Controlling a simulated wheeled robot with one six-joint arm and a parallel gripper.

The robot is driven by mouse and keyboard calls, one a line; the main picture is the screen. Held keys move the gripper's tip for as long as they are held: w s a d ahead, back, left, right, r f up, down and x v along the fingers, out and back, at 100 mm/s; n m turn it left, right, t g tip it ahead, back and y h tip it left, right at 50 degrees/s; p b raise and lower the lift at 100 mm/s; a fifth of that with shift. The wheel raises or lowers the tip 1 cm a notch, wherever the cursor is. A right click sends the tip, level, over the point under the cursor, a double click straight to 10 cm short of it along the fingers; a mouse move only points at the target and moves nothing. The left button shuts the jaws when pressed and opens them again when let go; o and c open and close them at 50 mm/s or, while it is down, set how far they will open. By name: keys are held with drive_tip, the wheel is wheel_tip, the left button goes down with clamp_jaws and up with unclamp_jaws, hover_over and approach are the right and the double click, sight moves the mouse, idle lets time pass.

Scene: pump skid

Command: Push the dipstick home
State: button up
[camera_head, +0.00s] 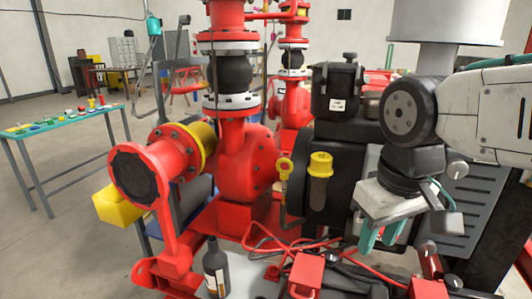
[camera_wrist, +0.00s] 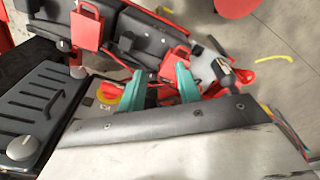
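The dipstick (camera_head: 285,166) shows in the head view as a yellow ring handle on a short yellow stem, upright beside the dark engine block. How deep it sits in its tube I cannot tell. My gripper (camera_head: 378,240) is to the right of it and lower, pointing down, with its teal fingers apart and nothing seen between them. In the wrist view my gripper (camera_wrist: 160,76) also shows two spread teal fingers. I cannot make out the dipstick in the wrist view.
A yellow cap (camera_head: 321,158) on a filler neck stands just right of the dipstick. The red pump (camera_head: 246,160) is to its left. A dark bottle (camera_head: 215,272) and red boxes (camera_head: 306,274) stand in front. Red cables run between them.

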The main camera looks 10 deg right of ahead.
drive_tip(key=w+a+r+n, duration=0.1)
drive_tip(key=w+r+n, duration=0.2)
drive_tip(key=w, duration=0.6)
drive_tip(key=w+r+n, duration=0.2)
drive_tip(key=w+r, duration=0.1)
drive_tip(key=w, duration=0.6)
drive_tip(key=n+h, duration=0.1)
drive_tip(key=n, duration=0.5)
hover_over(283, 159)
drive_tip(key=s, duration=0.1)
drive_tip(key=f, duration=0.6)
drive_tip(key=w+f, duration=0.1)
drive_tip(key=f, duration=0.1)
drive_tip(key=shift+f, duration=0.25)
clamp_jaws()
